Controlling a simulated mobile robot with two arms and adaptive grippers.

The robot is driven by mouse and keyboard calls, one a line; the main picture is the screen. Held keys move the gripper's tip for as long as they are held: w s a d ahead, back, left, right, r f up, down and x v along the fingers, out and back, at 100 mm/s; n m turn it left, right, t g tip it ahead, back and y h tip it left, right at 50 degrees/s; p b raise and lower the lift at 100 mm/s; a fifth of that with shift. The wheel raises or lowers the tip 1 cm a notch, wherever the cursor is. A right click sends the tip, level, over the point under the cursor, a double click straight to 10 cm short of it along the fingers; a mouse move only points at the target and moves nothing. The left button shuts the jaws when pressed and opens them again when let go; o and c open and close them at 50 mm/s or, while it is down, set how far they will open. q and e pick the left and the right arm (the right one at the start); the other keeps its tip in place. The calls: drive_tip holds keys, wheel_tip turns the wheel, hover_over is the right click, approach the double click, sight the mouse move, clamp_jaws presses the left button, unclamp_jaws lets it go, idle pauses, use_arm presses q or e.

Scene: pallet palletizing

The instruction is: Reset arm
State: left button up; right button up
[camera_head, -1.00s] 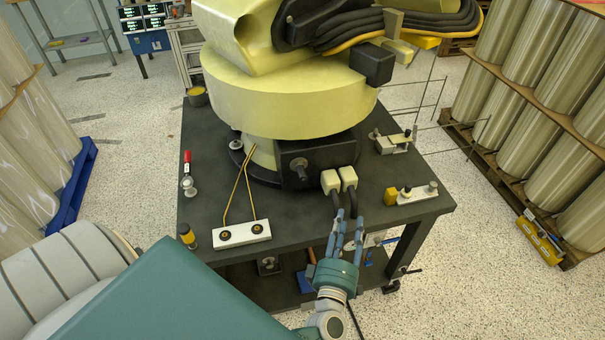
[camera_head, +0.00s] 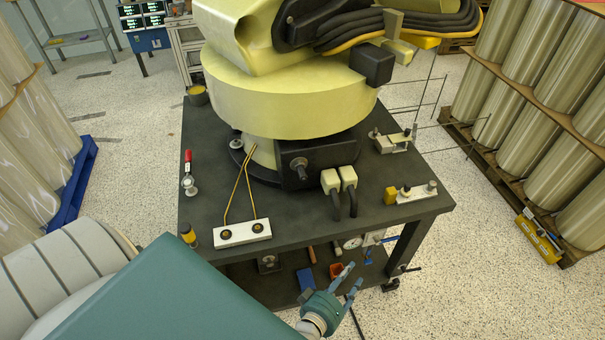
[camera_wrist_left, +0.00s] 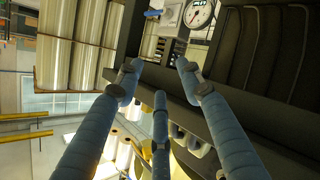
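My left gripper (camera_head: 352,277) is at the lower middle of the head view, in front of the dark table's near side. Its blue fingers point up and to the right. In the left wrist view the fingers (camera_wrist_left: 158,72) are spread apart with nothing between them, so it is open and empty. The dark table (camera_head: 290,222) carries a large yellow robot base (camera_head: 290,95). My right gripper is not in view.
Tools and a round gauge (camera_head: 352,243) lie on the lower shelf. Wrapped rolls on a pallet (camera_head: 520,90) stand at right. Speckled floor (camera_head: 480,285) is clear at lower right.

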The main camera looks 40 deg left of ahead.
use_arm(q)
drive_tip(key=s+a+f+m+g+h, duration=0.15)
drive_tip(key=s+f+m+g, duration=0.55)
drive_tip(key=s+f, duration=1.05)
drive_tip(key=s+a+f+m+g, duration=0.2)
drive_tip(key=s+a+f+g, duration=0.1)
drive_tip(key=s, duration=0.7)
drive_tip(key=s+a+f+m+g+y, duration=0.1)
drive_tip(key=s+a+f, duration=0.4)
drive_tip(key=s, duration=0.6)
drive_tip(key=shift+s+f+m+g, duration=0.2)
drive_tip(key=shift+f+m+g, duration=0.5)
drive_tip(key=shift+g, duration=0.4)
drive_tip(key=shift+d+r+y, duration=0.1)
drive_tip(key=shift+y, duration=0.15)
